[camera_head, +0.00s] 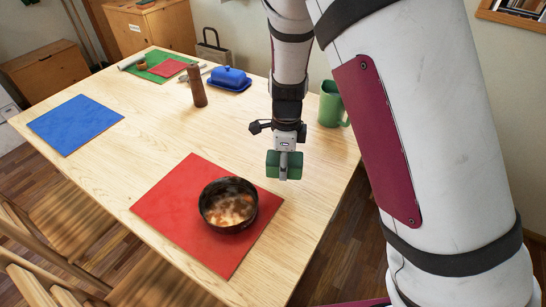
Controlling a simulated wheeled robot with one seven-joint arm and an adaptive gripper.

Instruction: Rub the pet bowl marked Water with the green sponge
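My gripper (284,168) points down over the right part of the table and is shut on the green sponge (272,162). One finger covers the middle of the sponge, and the sponge appears to be held above the tabletop. A dark round bowl (210,214) sits on a red mat at the front of the table. Its inside shows brown, orange and pale patches; I cannot tell if they are dirt or contents. No Water marking is readable on it. The gripper and sponge are apart from the bowl, up and to the right of it in the picture.
On the wooden table (165,125) are the red mat (160,205), a blue mat (75,123), a brown bottle-shaped object (197,87), a blue lidded dish (229,77), a green mug (331,105) and a green mat (155,72). Chairs (75,225) stand at the left.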

